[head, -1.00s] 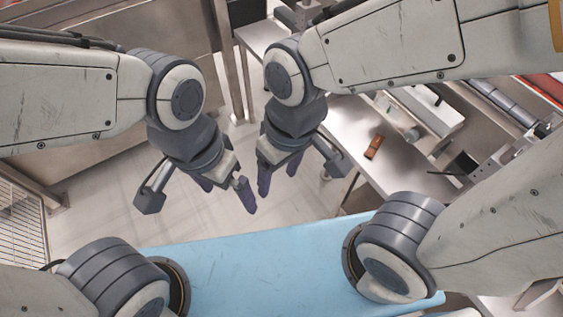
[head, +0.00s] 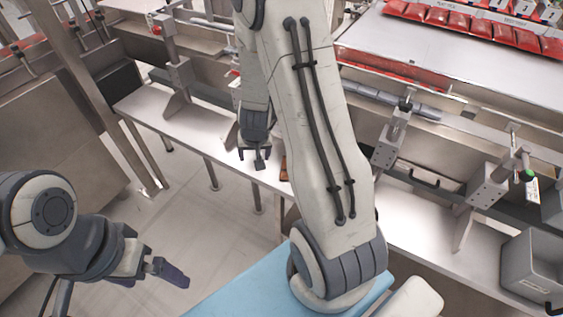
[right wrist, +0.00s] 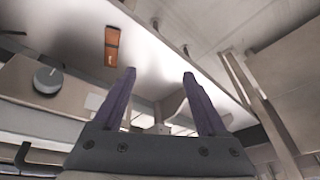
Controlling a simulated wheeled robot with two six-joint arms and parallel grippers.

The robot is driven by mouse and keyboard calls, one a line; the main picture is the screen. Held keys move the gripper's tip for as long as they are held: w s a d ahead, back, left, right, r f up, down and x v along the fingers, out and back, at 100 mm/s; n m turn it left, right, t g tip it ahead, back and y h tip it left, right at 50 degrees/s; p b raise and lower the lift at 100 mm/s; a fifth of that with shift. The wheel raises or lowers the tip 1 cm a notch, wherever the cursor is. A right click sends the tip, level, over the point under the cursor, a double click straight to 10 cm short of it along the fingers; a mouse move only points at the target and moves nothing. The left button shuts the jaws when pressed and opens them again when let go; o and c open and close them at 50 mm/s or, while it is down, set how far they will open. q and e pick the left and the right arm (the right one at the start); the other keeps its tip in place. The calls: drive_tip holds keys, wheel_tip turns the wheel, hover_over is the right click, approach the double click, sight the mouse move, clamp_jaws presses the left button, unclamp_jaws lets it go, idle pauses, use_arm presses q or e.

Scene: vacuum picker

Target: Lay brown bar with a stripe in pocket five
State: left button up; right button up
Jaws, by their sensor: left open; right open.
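The brown bar (right wrist: 112,46) lies on the pale metal worktop (right wrist: 75,28) in the right wrist view, with a stripe across it. In the head view only part of the bar (head: 284,168) shows beside my right arm. My right gripper (right wrist: 159,73) is open and empty, apart from the bar, which lies up and left of its fingertips in the wrist view. In the head view the right gripper (head: 252,158) hangs by the worktop, just left of the bar. My left gripper (head: 172,275) is open and empty, low at the left over the floor. I cannot make out pocket five.
Red packs (head: 470,25) lie in a row on the machine at the back right. Metal brackets (head: 393,135) rise from the bench. A grey bin (head: 530,262) stands at the lower right. A round grey knob (right wrist: 48,79) is near the bar. The floor at left is open.

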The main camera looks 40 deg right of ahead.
drive_tip(key=d+f+m, duration=0.1)
drive_tip(key=d+f, duration=0.2)
drive_tip(key=d+f+m+h, duration=0.1)
drive_tip(key=d+f, duration=0.2)
drive_tip(key=d, duration=0.1)
drive_tip(key=s+d+f+b, duration=0.1)
drive_tip(key=d+f, duration=0.2)
drive_tip(key=shift+d+m+g+h, duration=0.3)
drive_tip(key=shift+d+m+h, duration=0.05)
drive_tip(key=shift+m+h, duration=0.05)
drive_tip(key=shift+x, duration=2.75)
drive_tip(key=shift+a, duration=0.15)
clamp_jaws()
